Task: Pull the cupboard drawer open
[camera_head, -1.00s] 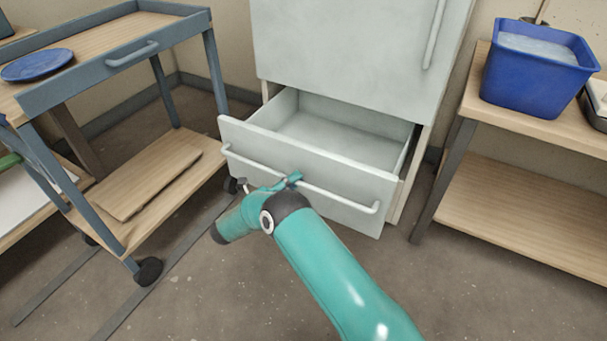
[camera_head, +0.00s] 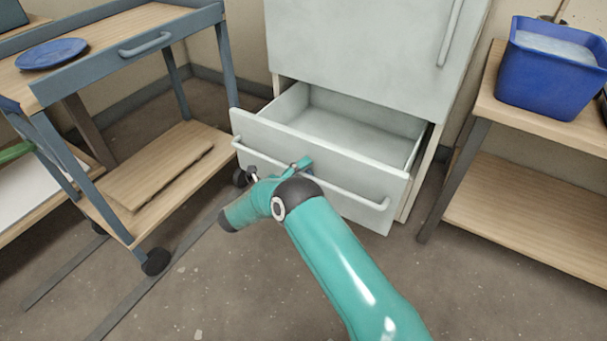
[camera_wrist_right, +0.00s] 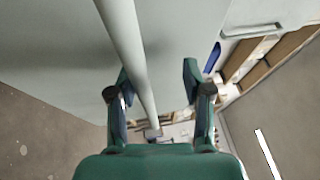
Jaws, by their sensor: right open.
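The pale grey cupboard (camera_head: 360,50) stands in the middle of the head view. Its bottom drawer (camera_head: 270,141) is pulled out and its empty inside shows. The drawer's bar handle (camera_head: 345,195) runs across the front. My right gripper (camera_head: 303,166) is at the handle's middle, largely hidden behind my own wrist. In the right wrist view, the open fingers (camera_wrist_right: 160,92) stand on either side of the handle bar (camera_wrist_right: 126,45), with gaps between fingers and bar. My left gripper is not in view.
A blue-grey trolley (camera_head: 130,205) with a blue plate (camera_head: 52,54) stands on the left. On the right, a wooden shelf table (camera_head: 540,215) holds a blue bucket (camera_head: 545,85). The floor (camera_head: 230,290) before the drawer is clear.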

